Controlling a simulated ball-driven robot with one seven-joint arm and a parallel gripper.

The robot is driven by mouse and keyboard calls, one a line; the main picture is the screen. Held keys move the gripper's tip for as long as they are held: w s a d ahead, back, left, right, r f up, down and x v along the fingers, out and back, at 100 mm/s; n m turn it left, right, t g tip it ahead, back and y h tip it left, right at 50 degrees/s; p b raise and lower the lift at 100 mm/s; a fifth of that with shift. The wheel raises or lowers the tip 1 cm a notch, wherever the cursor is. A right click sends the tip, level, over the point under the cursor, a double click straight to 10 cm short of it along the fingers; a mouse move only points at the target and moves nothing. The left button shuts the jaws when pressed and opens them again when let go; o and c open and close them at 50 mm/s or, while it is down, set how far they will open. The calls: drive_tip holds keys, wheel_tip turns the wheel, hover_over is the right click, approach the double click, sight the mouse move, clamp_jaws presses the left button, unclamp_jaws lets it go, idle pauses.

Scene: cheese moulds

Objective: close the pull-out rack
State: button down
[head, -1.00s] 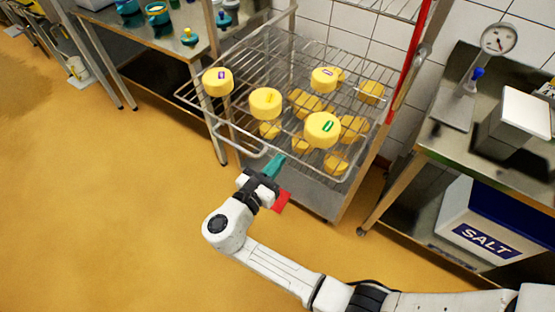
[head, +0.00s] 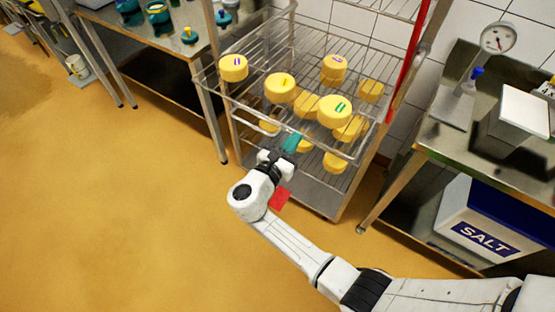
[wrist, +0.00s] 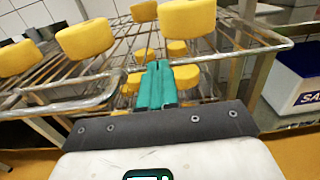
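The pull-out rack (head: 262,62) is a wire shelf carrying several yellow cheeses. It is partly out of its metal frame, with its front edge toward me. My gripper (head: 291,142) is at the front edge, near the middle. In the wrist view its teal fingers (wrist: 157,86) lie side by side with only a thin line between them, so it looks shut. The tips are at the front rail (wrist: 240,54), and no object is visible between them. Whether they touch the rail is hard to tell.
Yellow cheeses (head: 279,88) stand on the rack, some with coloured marks; more lie on a lower level. A steel table with teal pots (head: 158,14) is at left. A counter with a scale (head: 497,38) and a salt bin (head: 480,228) is at right. The floor at left is clear.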

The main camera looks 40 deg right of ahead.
drive_tip(key=b+x, duration=0.4)
drive_tip(key=x, duration=1.3)
drive_tip(key=shift+f, duration=0.15)
drive_tip(key=shift+w+d+b, duration=0.15)
drive_tip(key=shift+d+b, duration=0.25)
drive_tip(key=shift+d, duration=0.15)
drive_tip(key=shift+d+r, duration=0.1)
drive_tip(key=shift+r, duration=0.15)
